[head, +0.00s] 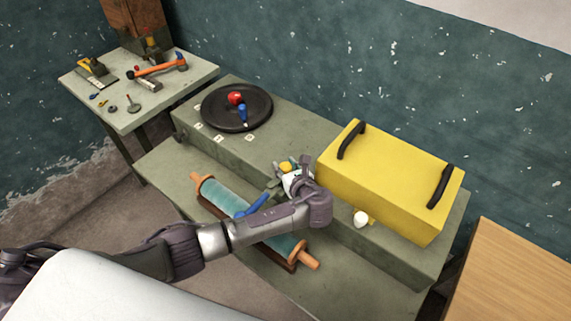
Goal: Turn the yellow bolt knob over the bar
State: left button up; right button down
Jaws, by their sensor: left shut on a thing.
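My left gripper (285,174) reaches in from the left, over the roller, to the grey bench in front of the yellow box. It is shut on the yellow bolt knob (286,166), of which a small yellow-orange part shows at the fingertips. The gripper and wrist hide the rest of the bolt and the bar, so I cannot tell how the knob stands to the bar. My right gripper is not in view.
The yellow box (385,175) with two black handles stands right of the gripper. A white knob (361,218) is at its front. A teal roller (223,196) lies under my arm. A black round plate (215,108) is behind left. A tool table (130,119) stands far left.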

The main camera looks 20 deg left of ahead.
pick_arm(q)
jog(key=shift+n+g+y, duration=0.5)
jog(key=shift+n+y, duration=0.2)
jog(key=o, duration=1.2)
jog(key=shift+c, duration=0.2)
jog(key=v, duration=1.2)
